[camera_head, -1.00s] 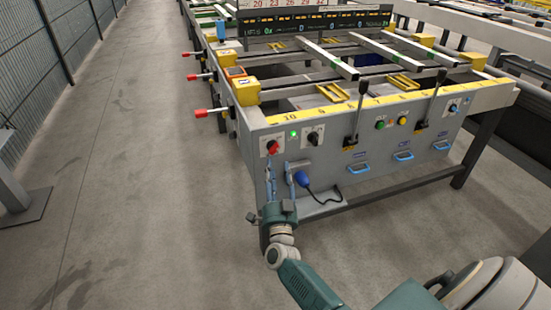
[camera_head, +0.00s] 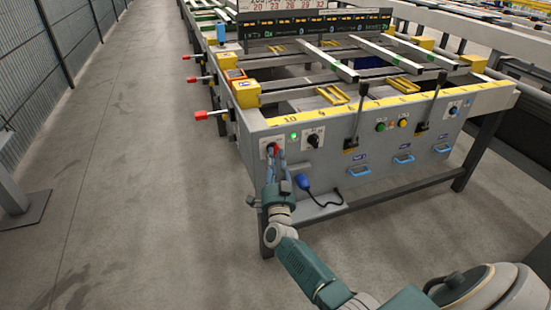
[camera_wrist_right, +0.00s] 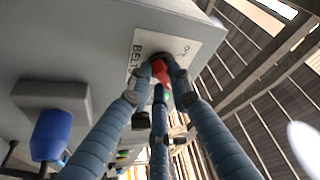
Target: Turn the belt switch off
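The belt switch is a red knob (camera_head: 272,148) on a pale plate at the left end of the grey panel. In the right wrist view the red knob (camera_wrist_right: 160,70) sits beside lettering that begins "BELT", and its far side is hidden. My right gripper (camera_head: 276,157) is at the knob. In the right wrist view its blue-grey fingertips (camera_wrist_right: 164,74) are drawn together around the knob and seem to touch it. The knob's exact angle is hard to tell. My left gripper is not in view.
A lit green lamp (camera_head: 293,135) and a black rotary switch (camera_head: 314,138) are right of the knob. A blue plug (camera_head: 303,182) hangs below. Two black levers (camera_head: 359,110) rise from the panel. Red-tipped handles (camera_head: 205,115) stick out left.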

